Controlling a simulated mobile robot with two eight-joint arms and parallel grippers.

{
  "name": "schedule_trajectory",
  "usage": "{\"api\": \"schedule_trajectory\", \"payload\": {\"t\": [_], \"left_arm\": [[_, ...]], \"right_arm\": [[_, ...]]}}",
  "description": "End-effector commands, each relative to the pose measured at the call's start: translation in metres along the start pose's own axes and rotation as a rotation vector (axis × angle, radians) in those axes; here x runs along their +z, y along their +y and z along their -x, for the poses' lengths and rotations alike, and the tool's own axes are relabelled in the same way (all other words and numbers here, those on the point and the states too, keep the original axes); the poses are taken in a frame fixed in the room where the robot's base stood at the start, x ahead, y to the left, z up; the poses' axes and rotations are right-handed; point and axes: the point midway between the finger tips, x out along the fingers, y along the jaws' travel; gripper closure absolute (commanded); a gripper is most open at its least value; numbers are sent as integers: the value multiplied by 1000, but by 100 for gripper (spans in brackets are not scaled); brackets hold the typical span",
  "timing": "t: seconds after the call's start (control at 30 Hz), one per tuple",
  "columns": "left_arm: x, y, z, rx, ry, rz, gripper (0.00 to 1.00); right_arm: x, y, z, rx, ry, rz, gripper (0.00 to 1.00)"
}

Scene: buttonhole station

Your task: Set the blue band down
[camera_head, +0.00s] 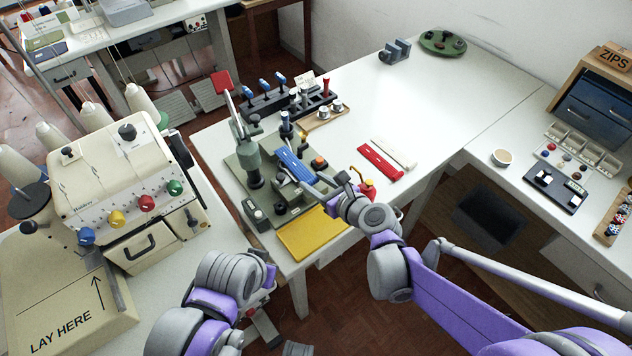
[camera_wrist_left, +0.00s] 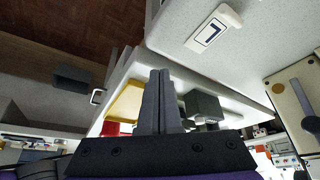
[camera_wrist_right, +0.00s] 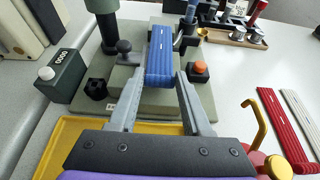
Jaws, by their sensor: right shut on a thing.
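The blue band (camera_head: 296,166) is a ribbed strip over the green base of the buttonhole machine (camera_head: 248,165). My right gripper (camera_head: 322,184) is shut on its near end; in the right wrist view the band (camera_wrist_right: 160,55) runs away from between the fingertips (camera_wrist_right: 157,82). I cannot tell whether the band touches the machine under it. A yellow tray (camera_head: 313,236) lies flat at the near table edge, below the right gripper, and looks empty. My left gripper (camera_wrist_left: 160,100) is shut and empty, low by the near side of the table.
A red band (camera_head: 380,162) and a white band (camera_head: 394,152) lie to the right of the machine. An orange button (camera_wrist_right: 199,68) and a small counter box (camera_wrist_right: 62,75) flank the band. The serger (camera_head: 120,185) stands at left. The table's back right is mostly clear.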

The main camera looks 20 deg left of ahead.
Motion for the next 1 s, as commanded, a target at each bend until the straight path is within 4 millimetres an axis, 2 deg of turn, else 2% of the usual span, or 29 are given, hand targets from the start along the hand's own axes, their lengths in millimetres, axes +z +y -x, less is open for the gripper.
{"api": "schedule_trajectory", "payload": {"t": [0.23, 0.27, 0.4, 0.7, 0.83, 1.0], "left_arm": [[4, 0, -6, 0, -2, 0, 100], [3, 0, -5, 0, -2, 0, 100], [3, 0, -5, 0, -2, 0, 100], [2, 0, -4, 0, -1, 0, 100], [-2, 0, 3, 0, 1, 0, 100], [-1, 0, 2, 0, 1, 0, 100]], "right_arm": [[-6, 0, -2, 0, 0, 0, 100], [-6, 0, -2, 0, 0, 0, 48], [-5, 0, -2, 0, 0, 0, 22], [-4, 0, -2, 0, 0, 0, 21], [4, 0, 2, 0, -1, 0, 21], [1, 0, 35, -3, 0, -2, 21]]}}
